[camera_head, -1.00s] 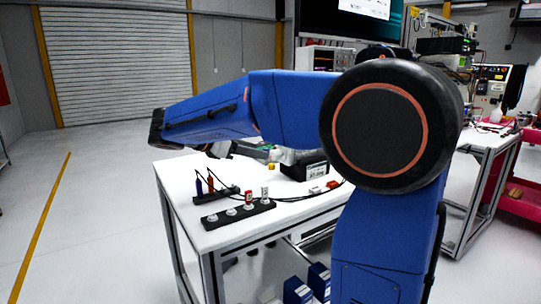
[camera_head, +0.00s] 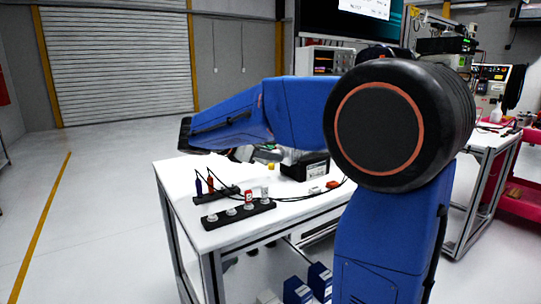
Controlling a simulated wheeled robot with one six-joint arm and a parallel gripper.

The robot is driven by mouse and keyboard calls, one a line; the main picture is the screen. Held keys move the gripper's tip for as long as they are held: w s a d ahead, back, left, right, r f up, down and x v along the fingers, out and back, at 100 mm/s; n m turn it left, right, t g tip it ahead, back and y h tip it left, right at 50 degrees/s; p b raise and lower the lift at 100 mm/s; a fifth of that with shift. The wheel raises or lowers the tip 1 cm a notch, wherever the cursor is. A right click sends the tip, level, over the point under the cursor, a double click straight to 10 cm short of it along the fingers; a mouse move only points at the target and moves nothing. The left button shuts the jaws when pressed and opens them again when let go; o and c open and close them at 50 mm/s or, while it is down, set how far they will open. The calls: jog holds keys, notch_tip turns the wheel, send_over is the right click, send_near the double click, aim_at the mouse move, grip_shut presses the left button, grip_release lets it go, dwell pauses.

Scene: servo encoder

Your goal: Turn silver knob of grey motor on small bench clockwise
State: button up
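The small white bench (camera_head: 225,236) stands in front of me. My blue arm crosses over its back part. Grey and silver parts (camera_head: 266,154) show just under the arm at the back of the bench. They may be the grey motor, but the arm covers most of them and I cannot make out the silver knob. A small dark grey piece under the forearm, left of these parts, seems to be the end of my arm with my gripper (camera_head: 241,154). Its fingers cannot be made out, nor whether it touches anything.
A black strip with white and red connectors (camera_head: 238,214) lies at the bench's front. Red and blue probes (camera_head: 210,184) with black cables stand behind it. A black box (camera_head: 304,167) sits at the back. Open floor (camera_head: 110,220) lies to the left.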

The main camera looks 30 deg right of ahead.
jog(key=c, duration=0.3)
jog(key=m+t, duration=0.1)
jog(key=m, duration=0.1)
jog(key=m+t, duration=0.1)
jog(key=m, duration=0.1)
jog(key=m+t, duration=0.2)
jog(key=shift+s+f+h, duration=0.15)
jog(key=shift+s+h, duration=0.15)
jog(key=shift+s, duration=0.05)
jog(key=m+t, duration=0.1)
jog(key=m, duration=0.1)
jog(key=m+h, duration=0.1)
jog(key=m, duration=0.1)
jog(key=shift+f+t, duration=0.2)
jog(key=shift+t, duration=0.2)
jog(key=shift+f+m+t+h, duration=0.15)
jog(key=shift+m+h, duration=0.25)
jog(key=shift+m, duration=0.65)
jog(key=shift+m+t+h, duration=0.25)
jog(key=shift+m+h, duration=0.15)
jog(key=shift+m, duration=0.65)
jog(key=shift+s, duration=0.1)
